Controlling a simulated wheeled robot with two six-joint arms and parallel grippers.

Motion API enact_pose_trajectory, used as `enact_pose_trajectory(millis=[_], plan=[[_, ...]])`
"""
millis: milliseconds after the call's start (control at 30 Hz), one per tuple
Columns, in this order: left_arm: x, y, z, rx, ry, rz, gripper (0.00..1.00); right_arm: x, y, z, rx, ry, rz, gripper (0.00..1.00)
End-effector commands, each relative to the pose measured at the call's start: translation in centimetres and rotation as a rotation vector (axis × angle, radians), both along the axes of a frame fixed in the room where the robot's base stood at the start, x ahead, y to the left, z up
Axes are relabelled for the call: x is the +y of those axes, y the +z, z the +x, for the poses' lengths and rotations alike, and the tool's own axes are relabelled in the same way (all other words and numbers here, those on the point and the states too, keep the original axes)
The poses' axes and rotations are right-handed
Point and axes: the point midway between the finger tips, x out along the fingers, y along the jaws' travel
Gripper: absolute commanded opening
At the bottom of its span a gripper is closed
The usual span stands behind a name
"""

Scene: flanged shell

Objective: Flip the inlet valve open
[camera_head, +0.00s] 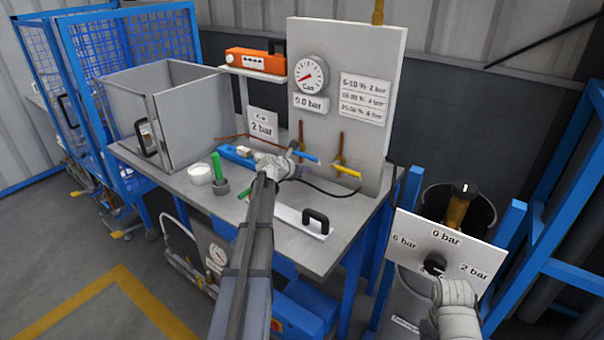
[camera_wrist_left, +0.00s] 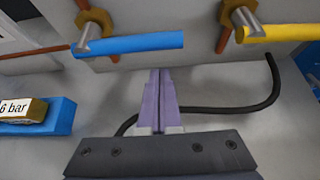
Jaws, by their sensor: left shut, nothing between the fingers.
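Two valves with lever handles sit low on the grey panel, one blue (camera_head: 306,157) and one yellow (camera_head: 346,171). Which is the inlet valve is not labelled. In the left wrist view the blue lever (camera_wrist_left: 135,45) and yellow lever (camera_wrist_left: 282,33) both lie sideways on brass-coloured fittings. My left gripper (camera_head: 293,148) is shut and empty by the blue lever. In the wrist view its fingertips (camera_wrist_left: 160,72) are just below the blue lever's free end; contact cannot be told. My right arm's end (camera_head: 453,292) is just below the black knob (camera_head: 435,264); its fingers are unclear.
A gauge (camera_head: 309,74) and a 0.0 bar label are on the panel above. A black hose (camera_wrist_left: 262,103) runs across the bench behind my fingers. A green-topped item (camera_head: 218,172), a white cup (camera_head: 200,174) and an open grey box (camera_head: 185,110) stand on the left.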

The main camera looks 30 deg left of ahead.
Motion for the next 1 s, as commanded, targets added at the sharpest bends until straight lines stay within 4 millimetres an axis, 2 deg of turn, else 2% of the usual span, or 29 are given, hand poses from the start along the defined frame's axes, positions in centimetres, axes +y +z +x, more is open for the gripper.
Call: enact_pose_trajectory(millis=[33, 200, 1000], plan=[[0.0, 1.2, 0.1, 0.000, 0.000, 0.000, 0.00, 0.0, 1.2, 0.0, 0.000, 0.000, 0.000, 0.50], [-0.1, 2.3, 0.4, 0.000, 0.000, 0.000, 0.00, 0.0, 2.3, 0.0, 0.000, 0.000, 0.000, 0.50], [0.0, 2.8, 0.4, 0.005, 0.000, -0.067, 0.00, 0.0, 2.7, 0.0, 0.000, 0.000, 0.000, 0.50]])
